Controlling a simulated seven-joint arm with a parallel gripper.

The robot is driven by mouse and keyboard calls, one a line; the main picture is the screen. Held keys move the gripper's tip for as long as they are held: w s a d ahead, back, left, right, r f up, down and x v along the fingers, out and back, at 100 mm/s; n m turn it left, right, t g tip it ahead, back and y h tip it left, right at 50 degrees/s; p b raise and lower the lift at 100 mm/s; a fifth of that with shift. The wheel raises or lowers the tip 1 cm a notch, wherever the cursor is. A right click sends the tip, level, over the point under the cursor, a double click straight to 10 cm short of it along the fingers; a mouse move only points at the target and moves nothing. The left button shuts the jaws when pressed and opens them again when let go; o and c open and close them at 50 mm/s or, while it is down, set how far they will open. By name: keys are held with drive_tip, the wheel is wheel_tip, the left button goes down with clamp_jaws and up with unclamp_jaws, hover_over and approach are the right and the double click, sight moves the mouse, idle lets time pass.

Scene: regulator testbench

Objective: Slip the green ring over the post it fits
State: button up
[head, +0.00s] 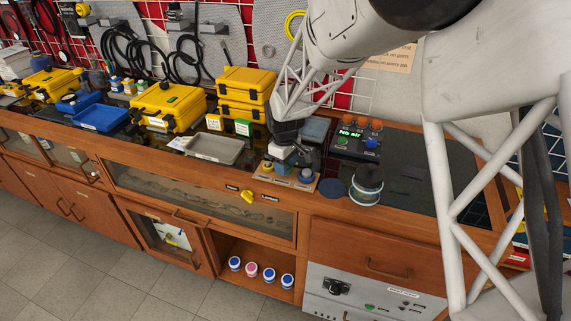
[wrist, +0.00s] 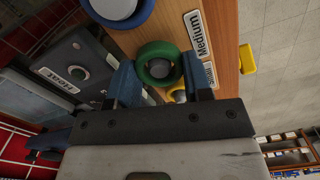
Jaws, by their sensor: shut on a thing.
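The green ring (wrist: 145,54) is between the two blue fingertips of my gripper (wrist: 158,76) in the wrist view, and my gripper is shut on it. Through its hole a grey, round post top shows, set off toward one side. I cannot tell whether the ring is around the post or only above it. A wooden board (wrist: 216,22) below carries the label "Medium" beside this spot. In the head view my gripper (head: 287,143) is low over the same board (head: 290,181), and the green ring is hard to make out there.
A blue ring (wrist: 141,14) around a pale post is on one side of the green ring, and something yellow (wrist: 178,95) is on the other, partly hidden. A grey tray (head: 213,149) stands left of the board. A spool (head: 366,184) stands at its right.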

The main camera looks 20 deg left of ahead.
drive_tip(key=shift+f, duration=0.55)
idle(0.4)
drive_tip(key=o, duration=1.3)
drive_tip(key=shift+r, duration=0.2)
drive_tip(key=shift+o, duration=0.3)
drive_tip(key=shift+w+r, duration=0.1)
drive_tip(key=shift+r, duration=3.75)
